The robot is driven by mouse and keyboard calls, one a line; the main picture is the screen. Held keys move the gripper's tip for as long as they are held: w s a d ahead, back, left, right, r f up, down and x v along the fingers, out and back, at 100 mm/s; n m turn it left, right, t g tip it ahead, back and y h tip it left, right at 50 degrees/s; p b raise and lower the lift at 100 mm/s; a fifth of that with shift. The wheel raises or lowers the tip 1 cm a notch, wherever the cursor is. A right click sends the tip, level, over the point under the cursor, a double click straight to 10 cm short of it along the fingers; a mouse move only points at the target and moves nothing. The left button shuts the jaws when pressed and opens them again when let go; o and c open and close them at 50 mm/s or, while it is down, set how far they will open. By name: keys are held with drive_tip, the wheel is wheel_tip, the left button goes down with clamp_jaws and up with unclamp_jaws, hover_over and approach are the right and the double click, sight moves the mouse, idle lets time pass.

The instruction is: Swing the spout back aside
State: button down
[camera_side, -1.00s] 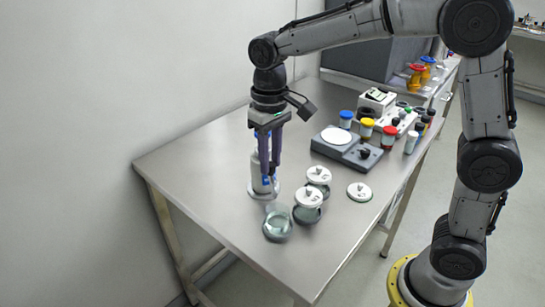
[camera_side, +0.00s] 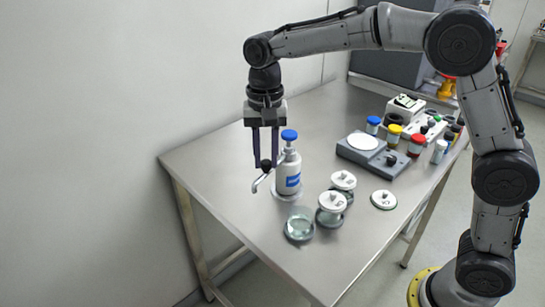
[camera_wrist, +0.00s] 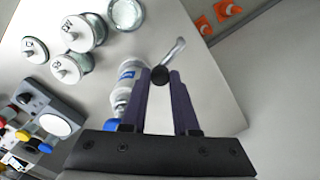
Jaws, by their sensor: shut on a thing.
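A white dispenser bottle (camera_side: 289,178) with a blue cap (camera_side: 289,135) and a blue label stands upright on the steel table. Its thin metal spout (camera_side: 261,181) points to the front left, out over bare table, clear of the open glass jar (camera_side: 299,227). My gripper (camera_side: 266,162) is shut on the dark round knob (camera_wrist: 160,75) on the spout, left of the bottle. In the wrist view the knob sits between my fingertips, with the spout (camera_wrist: 176,51) reaching beyond it. The bottle (camera_wrist: 127,75) is partly hidden by a finger there.
Two lidded jars (camera_side: 331,208) (camera_side: 343,183) and a loose white lid (camera_side: 383,199) stand right of the bottle. A scale (camera_side: 372,152) and several capped vials (camera_side: 417,145) are farther back. The table (camera_side: 215,165) is bare left of the bottle.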

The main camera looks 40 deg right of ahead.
sight(264, 160)
drive_tip(key=shift+w+m, duration=0.3)
drive_tip(key=c, duration=0.7)
unclamp_jaws()
drive_tip(key=shift+o, duration=0.2)
drive_tip(key=shift+r, duration=0.15)
wheel_tip(264, 160, up, 14)
drive_tip(key=shift+f, duration=0.2)
